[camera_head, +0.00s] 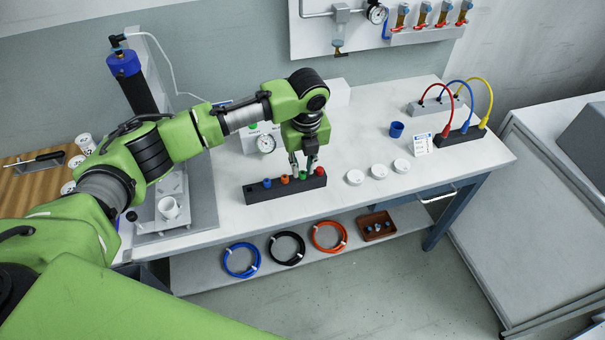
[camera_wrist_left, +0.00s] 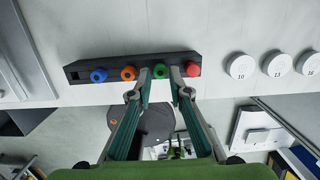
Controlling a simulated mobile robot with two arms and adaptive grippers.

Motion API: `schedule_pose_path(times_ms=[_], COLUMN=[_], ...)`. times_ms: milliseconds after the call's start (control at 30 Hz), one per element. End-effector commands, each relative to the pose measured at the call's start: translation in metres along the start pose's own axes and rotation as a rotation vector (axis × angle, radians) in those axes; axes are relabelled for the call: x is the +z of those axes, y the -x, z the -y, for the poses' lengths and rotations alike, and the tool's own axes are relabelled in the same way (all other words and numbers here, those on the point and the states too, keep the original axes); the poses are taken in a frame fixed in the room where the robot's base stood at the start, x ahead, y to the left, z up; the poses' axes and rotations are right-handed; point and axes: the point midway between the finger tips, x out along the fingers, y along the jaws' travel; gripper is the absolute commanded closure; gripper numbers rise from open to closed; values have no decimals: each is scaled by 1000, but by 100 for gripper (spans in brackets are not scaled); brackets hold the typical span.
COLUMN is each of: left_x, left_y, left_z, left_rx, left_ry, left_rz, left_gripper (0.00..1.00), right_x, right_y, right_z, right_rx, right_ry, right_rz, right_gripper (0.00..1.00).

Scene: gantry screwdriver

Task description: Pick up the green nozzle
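The green nozzle (camera_head: 303,175) sits upright in a black rack on the bench, between an orange nozzle (camera_head: 285,179) and a red nozzle (camera_head: 319,171). It also shows in the left wrist view (camera_wrist_left: 160,71). A blue nozzle (camera_wrist_left: 98,76) is at the rack's left. My left gripper (camera_head: 303,164) points down at the green nozzle. In the left wrist view its fingers (camera_wrist_left: 161,78) stand apart on either side of the green nozzle, with gaps showing. I cannot tell how far down the fingers reach. My right gripper is in neither view.
The black rack (camera_head: 258,195) stands near the bench's front edge. White round caps (camera_head: 355,177) lie to its right. A blue cup (camera_head: 396,129) and cable blocks are farther right. A gauge (camera_head: 265,143) stands behind the rack. Coiled hoses (camera_head: 241,260) lie on the shelf below.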

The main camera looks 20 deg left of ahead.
Motion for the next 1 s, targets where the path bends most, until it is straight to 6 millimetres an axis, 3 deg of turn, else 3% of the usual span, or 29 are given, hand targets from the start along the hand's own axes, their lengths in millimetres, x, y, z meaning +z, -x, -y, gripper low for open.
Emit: schedule_pose_path(times_ms=[200, 367, 467, 1000], left_x=[0, 0, 0, -1], left_y=[-18, -19, -19, -12], left_z=[0, 0, 0, 1], left_rx=[-1, -1, -1, -1], left_ry=[0, 0, 0, 1], left_rz=[2, 2, 2, 1], left_gripper=[82, 82, 94, 94], right_x=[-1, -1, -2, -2], right_y=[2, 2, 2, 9], right_z=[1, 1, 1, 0], right_rx=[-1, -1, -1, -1], right_ry=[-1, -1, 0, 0], right_rz=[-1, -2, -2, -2], right_gripper=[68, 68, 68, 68])
